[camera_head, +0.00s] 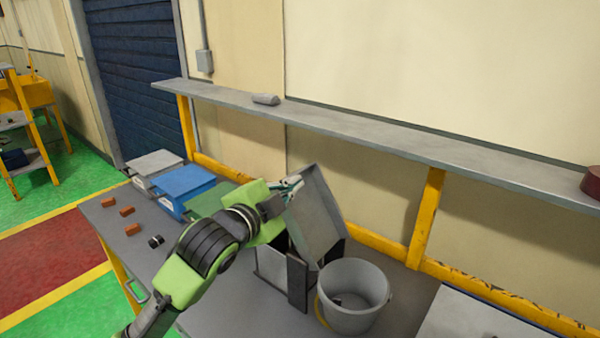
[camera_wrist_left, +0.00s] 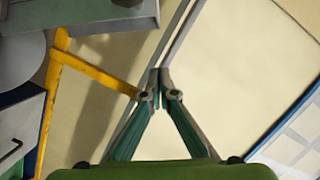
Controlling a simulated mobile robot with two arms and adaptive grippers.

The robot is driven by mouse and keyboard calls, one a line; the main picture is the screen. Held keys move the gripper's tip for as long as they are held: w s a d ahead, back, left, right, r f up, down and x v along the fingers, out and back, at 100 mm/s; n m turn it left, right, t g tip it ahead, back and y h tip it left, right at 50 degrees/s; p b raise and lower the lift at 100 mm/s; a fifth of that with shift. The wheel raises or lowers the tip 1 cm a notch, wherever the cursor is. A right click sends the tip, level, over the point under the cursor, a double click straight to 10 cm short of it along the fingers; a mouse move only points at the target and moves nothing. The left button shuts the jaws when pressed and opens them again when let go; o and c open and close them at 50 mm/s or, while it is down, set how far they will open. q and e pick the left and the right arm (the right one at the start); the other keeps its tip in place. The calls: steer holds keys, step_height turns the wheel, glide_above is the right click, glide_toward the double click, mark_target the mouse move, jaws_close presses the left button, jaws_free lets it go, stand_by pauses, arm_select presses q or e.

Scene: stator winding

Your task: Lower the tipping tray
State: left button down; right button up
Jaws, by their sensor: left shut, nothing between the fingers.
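The tipping tray (camera_head: 318,208) is a grey, shallow, walled tray. It stands steeply tilted above a dark and grey stand (camera_head: 283,270) on the workbench, beside a bucket. My left gripper (camera_head: 296,184) is at the upper left edge of the tray. In the left wrist view my left gripper (camera_wrist_left: 160,90) has its fingertips together with nothing between them. A grey walled part at the top left of that view looks like the tray (camera_wrist_left: 85,18). From these views I cannot tell if the fingers touch the tray. My right gripper is in neither view.
A pale grey bucket (camera_head: 352,308) stands right of the stand, close to it. Grey (camera_head: 155,165) and blue (camera_head: 186,184) bins and several small orange blocks (camera_head: 127,211) are on the left of the bench. A long shelf (camera_head: 370,135) runs behind, above the tray.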

arm_select(q)
steer(key=shift+r, duration=0.15)
steer(key=shift+w, duration=0.15)
steer(key=w+f+p, duration=0.1)
steer(key=w+p, duration=0.2)
steer(key=w, duration=0.2)
steer(key=w+d+f+p, duration=0.1)
steer(key=w+f+p, duration=0.1)
steer(key=w, duration=0.3)
steer(key=shift+w+d+f+p, duration=0.15)
steer(key=shift+w+f+p, duration=0.2)
steer(key=shift+p, duration=0.35)
